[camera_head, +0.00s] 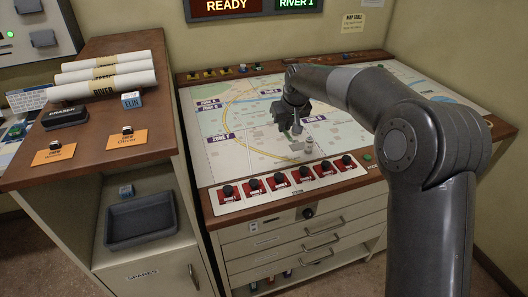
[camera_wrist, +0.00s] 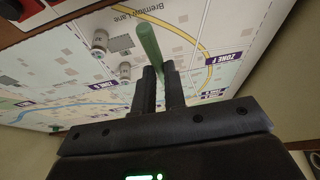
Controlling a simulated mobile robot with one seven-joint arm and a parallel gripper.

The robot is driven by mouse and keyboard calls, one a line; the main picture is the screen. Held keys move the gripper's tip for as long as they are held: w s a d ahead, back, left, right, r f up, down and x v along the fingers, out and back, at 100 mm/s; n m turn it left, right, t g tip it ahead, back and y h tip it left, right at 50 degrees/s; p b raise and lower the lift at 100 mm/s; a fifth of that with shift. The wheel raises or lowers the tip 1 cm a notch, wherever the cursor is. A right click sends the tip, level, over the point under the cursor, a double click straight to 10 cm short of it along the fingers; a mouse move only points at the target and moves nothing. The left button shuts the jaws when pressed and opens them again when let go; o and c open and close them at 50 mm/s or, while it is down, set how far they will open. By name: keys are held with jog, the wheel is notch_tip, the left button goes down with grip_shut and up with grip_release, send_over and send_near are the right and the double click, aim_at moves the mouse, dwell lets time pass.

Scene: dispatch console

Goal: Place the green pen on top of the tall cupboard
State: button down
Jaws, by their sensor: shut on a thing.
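My gripper (camera_head: 292,124) is over the map table in the head view. In the wrist view my gripper (camera_wrist: 160,72) is shut on the green pen (camera_wrist: 149,44), which sticks out past the fingertips. The pen's other end is hidden between the fingers. In the head view the pen is too small to make out clearly. The tall cupboard (camera_head: 160,121) stands at the left, with a brown wooden top higher than the map table. My gripper is to the right of it and apart from it.
The cupboard top holds rolled maps (camera_head: 105,87), a dark case (camera_head: 66,116), a blue-white cube (camera_head: 131,100) and two orange cards (camera_head: 127,140). Its middle and front have bare wood. The map table (camera_head: 207,160) carries small grey pieces and a row of red switches (camera_head: 282,181).

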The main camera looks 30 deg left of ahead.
aim_at(285, 132)
notch_tip(285, 132, down, 5)
jog(key=shift+a+r, duration=0.15)
jog(key=shift+r, duration=0.05)
jog(key=a+f, duration=0.2)
jog(key=a, duration=0.1)
jog(key=s+a+f, duration=0.1)
jog(key=a+f, duration=0.1)
jog(key=a, duration=0.2)
jog(key=a+f, duration=0.2)
jog(key=a, duration=0.1)
jog(key=shift+s+a+f, duration=0.35)
jog(key=shift+s+a, duration=0.05)
jog(key=shift+f, duration=1.95)
jog(key=shift+f, duration=0.15)
jog(key=c, duration=1.5)
grip_release()
jog(key=v, duration=1.2)
jog(key=shift+a, duration=0.1)
jog(key=shift+r, duration=0.25)
